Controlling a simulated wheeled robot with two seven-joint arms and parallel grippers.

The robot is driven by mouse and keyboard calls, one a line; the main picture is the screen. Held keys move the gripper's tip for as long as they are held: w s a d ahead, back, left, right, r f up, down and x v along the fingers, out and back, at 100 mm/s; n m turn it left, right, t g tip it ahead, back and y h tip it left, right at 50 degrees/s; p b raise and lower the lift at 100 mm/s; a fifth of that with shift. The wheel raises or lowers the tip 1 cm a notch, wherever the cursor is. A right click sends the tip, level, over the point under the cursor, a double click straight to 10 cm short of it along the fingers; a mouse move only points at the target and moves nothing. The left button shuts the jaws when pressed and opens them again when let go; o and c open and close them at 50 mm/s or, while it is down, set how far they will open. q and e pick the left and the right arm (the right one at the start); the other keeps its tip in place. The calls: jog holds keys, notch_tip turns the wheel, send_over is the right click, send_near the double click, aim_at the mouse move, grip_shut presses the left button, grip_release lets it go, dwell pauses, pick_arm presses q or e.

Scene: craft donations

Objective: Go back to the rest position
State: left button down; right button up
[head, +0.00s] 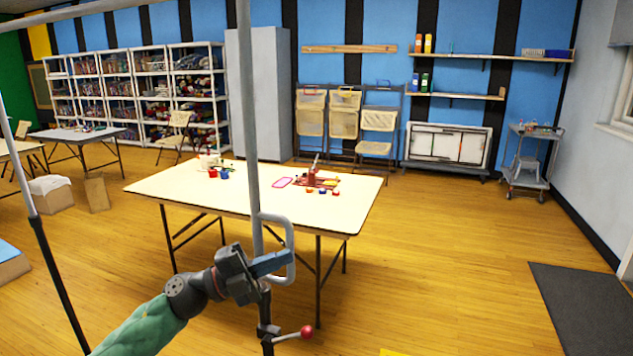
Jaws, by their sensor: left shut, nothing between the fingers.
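My left gripper (272,263) comes in from the lower left on a green-sleeved arm. Its fingers are shut and empty. They overlap a grey D-shaped handle (291,238) on an upright metal pole (250,130) in the picture; I cannot tell whether they touch it. My right gripper is out of view.
The pole belongs to a tall metal frame close in front, with a red knob (307,332) low down. Beyond stands a cream table (240,190) with small craft items. A trolley (530,160) and dark mat (590,305) are at right. Wooden floor is open at centre right.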

pick_arm(q)
jog(key=w+a+f+n+t+y, duration=0.1)
jog(key=a+f+n+t+y, duration=0.3)
jog(key=f+n+t+y, duration=0.5)
jog(key=w+a+f+n+t+y, duration=0.1)
jog(key=a+f+n+t+y, duration=0.4)
jog(key=n, duration=0.9)
jog(key=s+a+f+n+g+y, duration=0.25)
jog(key=s+f+y, duration=0.2)
jog(key=f, duration=0.35)
jog(key=s+a+f+n+g+y, duration=0.25)
jog(key=s+f+n, duration=0.2)
jog(key=f, duration=0.25)
jog(key=s+f+g, duration=0.5)
jog(key=s+f, duration=0.2)
jog(key=s, duration=0.4)
jog(key=s+f+g, duration=0.4)
jog(key=s+f, duration=0.3)
jog(key=s, duration=0.3)
jog(key=s+d+g+h+p, duration=0.1)
jog(key=s+d+g+p, duration=0.1)
jog(key=d, duration=0.5)
jog(key=s+p, duration=0.1)
jog(key=s, duration=0.1)
jog(key=shift+s+d, duration=0.4)
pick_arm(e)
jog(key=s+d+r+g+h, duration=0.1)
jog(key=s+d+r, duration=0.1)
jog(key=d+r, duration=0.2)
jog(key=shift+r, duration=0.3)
